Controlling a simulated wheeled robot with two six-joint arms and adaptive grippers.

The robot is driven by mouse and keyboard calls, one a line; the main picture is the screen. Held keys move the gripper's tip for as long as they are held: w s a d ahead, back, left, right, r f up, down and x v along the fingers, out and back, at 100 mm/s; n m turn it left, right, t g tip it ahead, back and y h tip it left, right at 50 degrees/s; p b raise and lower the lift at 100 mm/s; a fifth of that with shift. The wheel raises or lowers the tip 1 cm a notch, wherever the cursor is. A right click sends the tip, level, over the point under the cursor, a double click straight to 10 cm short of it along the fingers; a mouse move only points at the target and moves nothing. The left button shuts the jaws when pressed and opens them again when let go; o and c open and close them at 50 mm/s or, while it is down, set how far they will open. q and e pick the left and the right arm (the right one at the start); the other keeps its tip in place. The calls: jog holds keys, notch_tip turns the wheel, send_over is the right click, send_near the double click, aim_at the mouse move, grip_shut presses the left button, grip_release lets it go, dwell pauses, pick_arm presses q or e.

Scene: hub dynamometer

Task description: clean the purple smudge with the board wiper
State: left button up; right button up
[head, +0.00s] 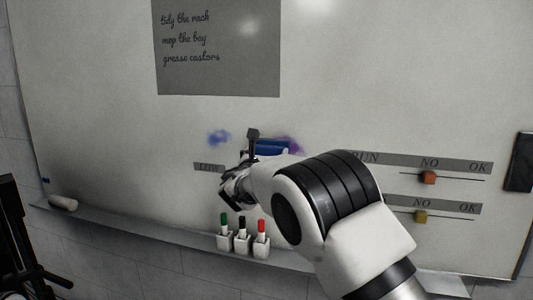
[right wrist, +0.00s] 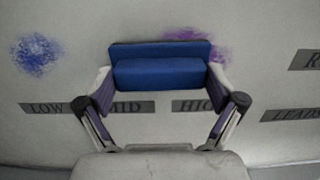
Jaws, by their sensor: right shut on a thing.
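The purple smudge (head: 291,144) is on the whiteboard, just right of and partly behind the board wiper (head: 271,147). In the right wrist view the smudge (right wrist: 219,50) shows along the upper right edge of the blue wiper (right wrist: 160,69). My right gripper (right wrist: 160,88) is shut on the wiper, one finger at each end, and holds it at or close to the board; contact cannot be told. In the head view my right gripper (head: 248,165) is partly hidden by its own arm. My left gripper is not in view.
A blue smudge (head: 219,138) lies left of the wiper. Label strips (head: 209,168) and sliders with orange (head: 428,177) and yellow (head: 421,216) knobs are on the board. The ledge (head: 130,222) below has green, black and red markers (head: 242,240) in holders and a white roll-shaped object (head: 63,203).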

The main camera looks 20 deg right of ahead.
jog(key=shift+w+d+f, duration=0.1)
jog(key=shift+w, duration=0.1)
jog(key=shift+w, duration=0.1)
jog(key=shift+d, duration=0.1)
jog(key=shift+w+d, duration=0.2)
jog(key=shift+w, duration=0.15)
jog(key=shift+w+d, duration=0.1)
jog(key=shift+w, duration=0.05)
